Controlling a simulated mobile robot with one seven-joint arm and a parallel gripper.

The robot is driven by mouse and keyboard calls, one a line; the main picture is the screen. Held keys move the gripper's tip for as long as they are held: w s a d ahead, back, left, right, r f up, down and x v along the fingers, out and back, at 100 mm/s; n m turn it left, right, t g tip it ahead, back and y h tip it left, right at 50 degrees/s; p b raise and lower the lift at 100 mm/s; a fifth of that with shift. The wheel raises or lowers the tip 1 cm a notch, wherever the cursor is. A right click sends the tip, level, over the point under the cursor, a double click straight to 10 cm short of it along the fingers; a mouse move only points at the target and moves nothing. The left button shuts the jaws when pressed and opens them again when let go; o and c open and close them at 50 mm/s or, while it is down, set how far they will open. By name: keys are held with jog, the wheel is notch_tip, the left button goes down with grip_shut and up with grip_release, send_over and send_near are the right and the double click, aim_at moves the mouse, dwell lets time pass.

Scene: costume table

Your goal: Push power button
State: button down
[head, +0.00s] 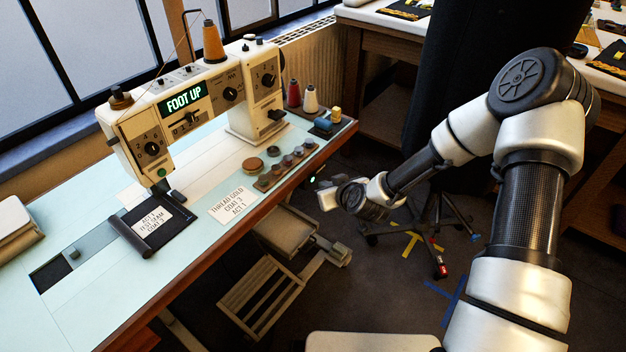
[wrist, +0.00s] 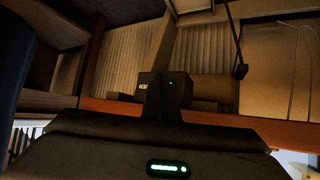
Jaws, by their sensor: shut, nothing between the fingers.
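In the wrist view a small dark box (wrist: 183,93) with a small green light and partly covered pale lettering sits beyond the brown table edge. It may carry the power button, but no button can be made out. My gripper (head: 326,198) is beside the table's right edge, lower than the tabletop, in the head view. In the wrist view its dark fingers (wrist: 155,82) are together and empty, in front of the box and hiding part of it. I cannot tell whether they touch it.
The table's brown edge (head: 240,222) lies left of my gripper. A slatted pedal (head: 262,297) is below. A wheeled stand base (head: 432,222) is on the floor to the right. Thread spools (head: 310,99) and a label card (head: 233,203) lie on the tabletop.

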jog(key=shift+s+d, duration=0.55)
jog(key=shift+d, duration=0.25)
jog(key=shift+s+d, duration=0.5)
jog(key=shift+d, duration=0.3)
jog(key=shift+s+d, duration=0.55)
jog(key=shift+d, duration=0.25)
